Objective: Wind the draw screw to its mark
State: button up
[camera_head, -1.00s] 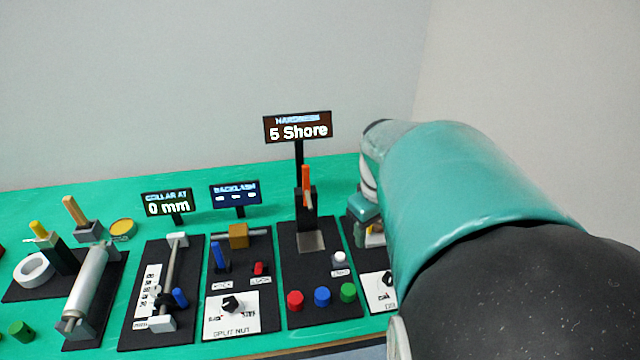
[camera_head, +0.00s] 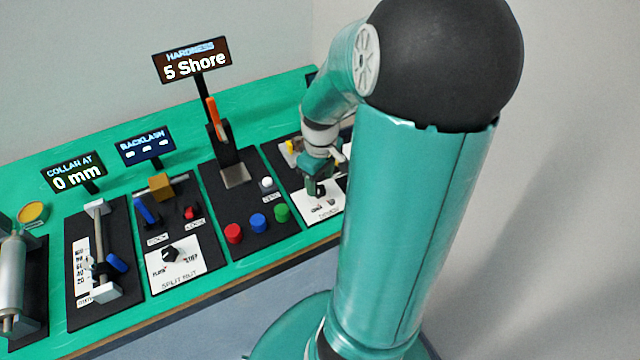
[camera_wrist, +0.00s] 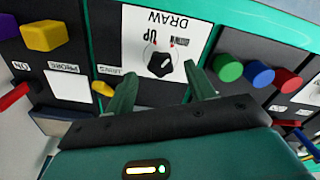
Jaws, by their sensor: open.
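The draw panel's white plate (camera_wrist: 133,35) carries the upside-down words DRAW and UP in the wrist view. A black knob (camera_wrist: 160,63) with a white pointer line sits on it, with small red marks above it. My gripper (camera_wrist: 164,88) is open, with one green finger to each side of the knob's lower part in the picture. I cannot tell whether the fingers touch it. In the head view my gripper (camera_head: 318,190) is over the white plate (camera_head: 326,213) and hides most of the knob.
Red (camera_head: 233,233), blue (camera_head: 258,223) and green (camera_head: 282,213) buttons stand left of the draw panel. The split nut knob (camera_head: 170,255) is further left. The hardness display (camera_head: 193,63) reads 5 Shore. In the wrist view, yellow (camera_wrist: 103,88) and larger yellow (camera_wrist: 44,36) parts lie left.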

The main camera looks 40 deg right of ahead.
aim_at(319, 193)
jog(key=shift+f, duration=1.4)
jog(key=c, duration=1)
jog(key=shift+o, duration=0.2)
jog(key=shift+m, duration=0.4)
jog(key=m, duration=0.3)
jog(key=shift+a, duration=0.15)
jog(key=shift+m, duration=1.8)
